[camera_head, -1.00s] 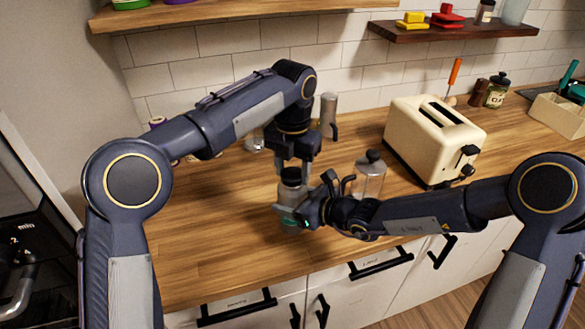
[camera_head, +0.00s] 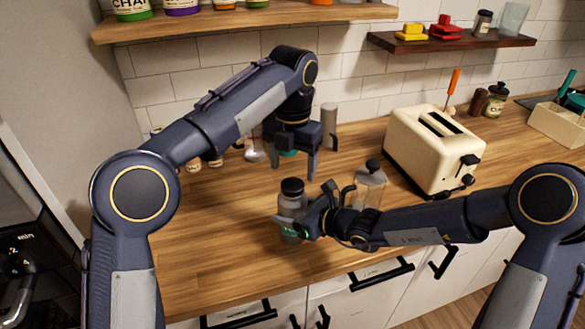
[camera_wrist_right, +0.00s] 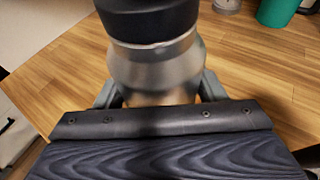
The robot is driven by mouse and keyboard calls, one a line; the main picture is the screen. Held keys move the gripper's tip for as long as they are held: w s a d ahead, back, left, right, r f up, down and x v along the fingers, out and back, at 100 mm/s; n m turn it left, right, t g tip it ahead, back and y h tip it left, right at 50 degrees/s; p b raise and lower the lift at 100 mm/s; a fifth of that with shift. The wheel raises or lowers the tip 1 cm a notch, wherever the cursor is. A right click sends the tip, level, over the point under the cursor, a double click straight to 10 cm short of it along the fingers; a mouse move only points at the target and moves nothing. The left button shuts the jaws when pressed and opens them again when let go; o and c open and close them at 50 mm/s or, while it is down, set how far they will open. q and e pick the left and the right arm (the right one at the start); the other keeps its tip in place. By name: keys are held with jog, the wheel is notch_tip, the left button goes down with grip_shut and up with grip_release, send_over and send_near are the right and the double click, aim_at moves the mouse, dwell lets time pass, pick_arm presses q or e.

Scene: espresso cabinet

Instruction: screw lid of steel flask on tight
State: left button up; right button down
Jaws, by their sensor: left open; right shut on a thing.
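The steel flask (camera_head: 291,205) stands upright on the wooden counter near its front edge, with its black lid (camera_head: 292,187) on top. My right gripper (camera_head: 292,226) is shut around the flask's body from the right. The right wrist view shows the flask (camera_wrist_right: 155,72) between the fingers and the black lid (camera_wrist_right: 150,20) on its neck; a thin light line shows under the lid. My left gripper (camera_head: 295,172) is open and empty, above and behind the flask, apart from the lid.
A cream toaster (camera_head: 432,150) stands at the right, with a glass jar with a dark knob (camera_head: 370,184) left of it. A grey cylinder (camera_head: 329,126) and small jars stand at the back. Wall shelves (camera_head: 240,21) hang above. The left counter (camera_head: 205,230) is clear.

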pick_arm(q)
jog(key=shift+c, duration=0.4)
jog(key=n, duration=0.5)
jog(key=shift+r, duration=0.2)
jog(key=n, duration=0.5)
jog(key=shift+r, duration=0.1)
jog(key=n, duration=0.5)
jog(key=shift+r, duration=0.2)
jog(key=n, duration=0.5)
jog(key=shift+r, duration=0.15)
jog(key=n, duration=0.4)
jog(key=shift+r+n, duration=0.15)
jog(key=shift+n, duration=0.25)
jog(key=n, duration=0.5)
jog(key=shift+r, duration=0.15)
jog(key=n, duration=0.5)
jog(key=shift+r, duration=0.15)
jog(key=n, duration=0.5)
jog(key=shift+r+n, duration=0.15)
jog(key=shift+n, duration=0.25)
